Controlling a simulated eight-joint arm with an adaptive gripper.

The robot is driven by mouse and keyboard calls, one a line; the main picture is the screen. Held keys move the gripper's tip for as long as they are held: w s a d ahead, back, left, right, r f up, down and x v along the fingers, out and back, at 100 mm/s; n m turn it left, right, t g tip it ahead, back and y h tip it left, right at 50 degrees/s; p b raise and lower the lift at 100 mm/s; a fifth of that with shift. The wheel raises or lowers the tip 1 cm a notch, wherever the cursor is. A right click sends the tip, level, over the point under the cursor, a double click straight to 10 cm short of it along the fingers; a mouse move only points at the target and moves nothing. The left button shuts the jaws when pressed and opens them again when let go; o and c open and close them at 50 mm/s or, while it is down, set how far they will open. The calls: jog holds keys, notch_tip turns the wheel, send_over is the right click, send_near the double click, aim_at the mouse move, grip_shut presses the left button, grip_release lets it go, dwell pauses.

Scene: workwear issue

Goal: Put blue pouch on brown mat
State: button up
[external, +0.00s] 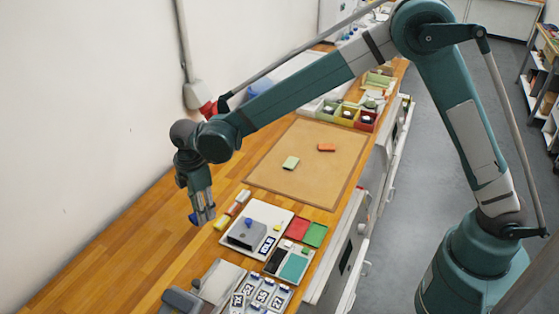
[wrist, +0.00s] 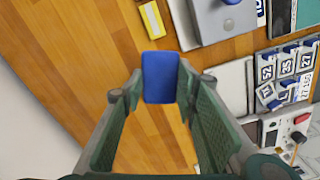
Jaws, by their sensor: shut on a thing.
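The blue pouch (wrist: 160,77) is held between my two fingertips in the wrist view, upright in the picture and clear of other objects. My gripper (external: 203,214) is shut on it and hangs above the wooden bench, left of the grey device, in the external view. Only a little blue shows between the fingers there. The brown mat (external: 265,172) lies flat on the bench, farther back and to the right of my gripper. A green pouch (external: 290,163) and an orange pouch (external: 326,147) lie on it, apart from each other.
A white board with a grey device (external: 246,234), red and green trays (external: 315,234) and number tags (external: 262,294) stand right of and in front of my gripper. Colored bins (external: 347,113) stand behind the mat. A wall is at left. The mat's front left is bare.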

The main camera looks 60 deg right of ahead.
jog(key=s+d+m, duration=0.2)
jog(key=d+m, duration=0.2)
jog(key=d, duration=1.3)
jog(key=m, duration=1)
send_over(329, 170)
jog(key=shift+a, duration=0.15)
jog(key=shift+f, duration=0.1)
jog(key=shift+f, duration=2.8)
jog(key=shift+f, duration=0.15)
jog(key=shift+f, duration=1.95)
jog(key=shift+f, duration=0.2)
